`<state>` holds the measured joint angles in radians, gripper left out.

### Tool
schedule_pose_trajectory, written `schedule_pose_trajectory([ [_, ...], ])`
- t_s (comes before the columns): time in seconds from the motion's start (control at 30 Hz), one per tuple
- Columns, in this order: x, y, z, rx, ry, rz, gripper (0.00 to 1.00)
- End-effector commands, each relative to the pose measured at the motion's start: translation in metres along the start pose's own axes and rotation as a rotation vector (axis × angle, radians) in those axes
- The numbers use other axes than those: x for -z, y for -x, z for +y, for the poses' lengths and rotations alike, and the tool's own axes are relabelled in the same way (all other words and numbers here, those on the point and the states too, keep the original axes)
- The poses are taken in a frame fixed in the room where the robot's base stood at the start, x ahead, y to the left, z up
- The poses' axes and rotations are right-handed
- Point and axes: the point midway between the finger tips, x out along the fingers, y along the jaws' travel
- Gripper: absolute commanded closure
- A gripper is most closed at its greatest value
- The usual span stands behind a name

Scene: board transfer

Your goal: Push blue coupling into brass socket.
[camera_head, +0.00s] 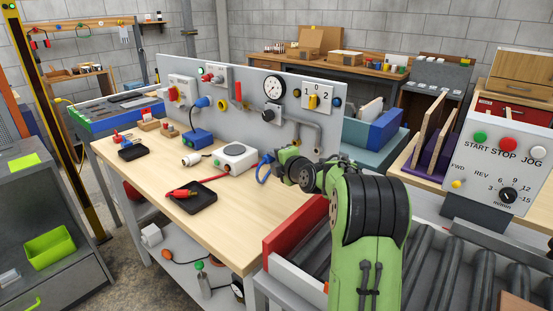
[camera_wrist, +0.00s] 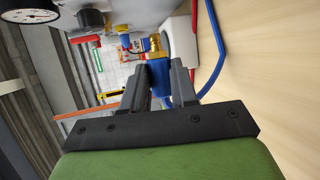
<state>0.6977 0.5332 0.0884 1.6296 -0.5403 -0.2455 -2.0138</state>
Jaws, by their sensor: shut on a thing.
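My gripper (camera_wrist: 160,84) is shut on the blue coupling (camera_wrist: 158,74), which sits between the two dark fingers in the wrist view. A brass piece (camera_wrist: 155,44), which looks like the socket, shows straight beyond the coupling and in line with it. The two look close or touching; I cannot tell whether the coupling is inside the brass. In the head view the coupling (camera_head: 267,159) is a small blue patch at the end of my green arm, beside the white box. The brass socket cannot be made out there.
A blue hose (camera_wrist: 215,45) curves along the right of the wrist view. The white box with a round top (camera_head: 235,158) stands just left of my gripper. The grey panel (camera_head: 235,100) with gauge and pipes rises behind. A black tray (camera_head: 193,203) with a red connector lies in front.

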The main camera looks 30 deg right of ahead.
Motion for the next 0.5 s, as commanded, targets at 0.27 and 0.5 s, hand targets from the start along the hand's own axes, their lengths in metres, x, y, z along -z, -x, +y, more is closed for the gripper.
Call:
schedule_pose_trajectory([
  [0.27, -0.007, 0.0, 0.0, -0.003, -0.001, -0.01, 1.0],
  [0.5, -0.032, -0.01, 0.0, -0.003, 0.0, -0.01, 1.0],
])
